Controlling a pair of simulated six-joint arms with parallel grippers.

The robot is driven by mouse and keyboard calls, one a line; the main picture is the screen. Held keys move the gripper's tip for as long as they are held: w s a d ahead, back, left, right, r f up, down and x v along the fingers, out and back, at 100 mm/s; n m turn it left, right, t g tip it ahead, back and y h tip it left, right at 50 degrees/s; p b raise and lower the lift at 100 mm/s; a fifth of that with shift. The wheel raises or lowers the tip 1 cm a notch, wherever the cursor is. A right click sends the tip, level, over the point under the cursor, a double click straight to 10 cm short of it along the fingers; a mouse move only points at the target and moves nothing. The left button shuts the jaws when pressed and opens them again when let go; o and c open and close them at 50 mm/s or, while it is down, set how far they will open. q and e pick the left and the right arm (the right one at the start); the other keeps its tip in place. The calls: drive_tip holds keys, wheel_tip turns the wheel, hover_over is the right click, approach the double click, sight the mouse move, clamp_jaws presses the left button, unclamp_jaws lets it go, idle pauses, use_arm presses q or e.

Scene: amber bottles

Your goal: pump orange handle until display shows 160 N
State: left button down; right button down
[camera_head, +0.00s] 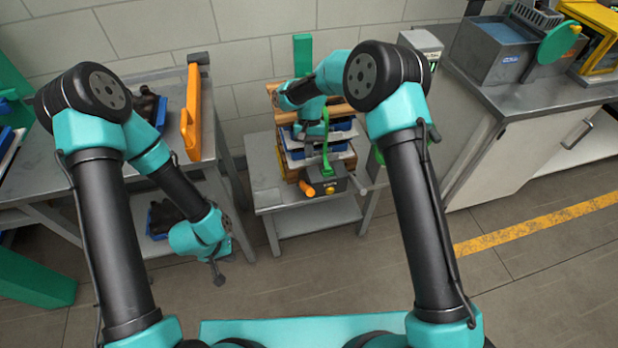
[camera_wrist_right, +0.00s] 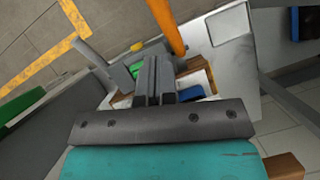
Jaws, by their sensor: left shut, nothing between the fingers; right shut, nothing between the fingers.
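A dark grey strap tool (camera_head: 334,184) with a yellow knob sits at the front of the stack on the small grey table. Its orange handle (camera_head: 308,189) points toward the front left; in the right wrist view the orange handle (camera_wrist_right: 167,25) rises at the top. A green strap (camera_head: 326,145) runs up from the tool. My right gripper (camera_head: 310,128) is above the stack, behind the tool; its fingers are shut in the right wrist view (camera_wrist_right: 155,62), with no visible contact with the handle. My left gripper (camera_head: 217,272) hangs shut and empty, left of the small table. No display reading is legible.
The stack holds wooden slats and blue bins (camera_head: 342,128). A grey workbench (camera_head: 130,100) with an orange bar (camera_head: 191,112) stands at left. A grey counter (camera_head: 540,95) with machines stands at right. Floor in front of the small table is clear.

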sight(306, 188)
drive_tip(key=x, duration=1)
use_arm(q)
drive_tip(key=shift+w+d, duration=0.1)
drive_tip(key=shift+d, duration=0.05)
use_arm(e)
drive_tip(key=shift+f, duration=0.1)
idle(0.3)
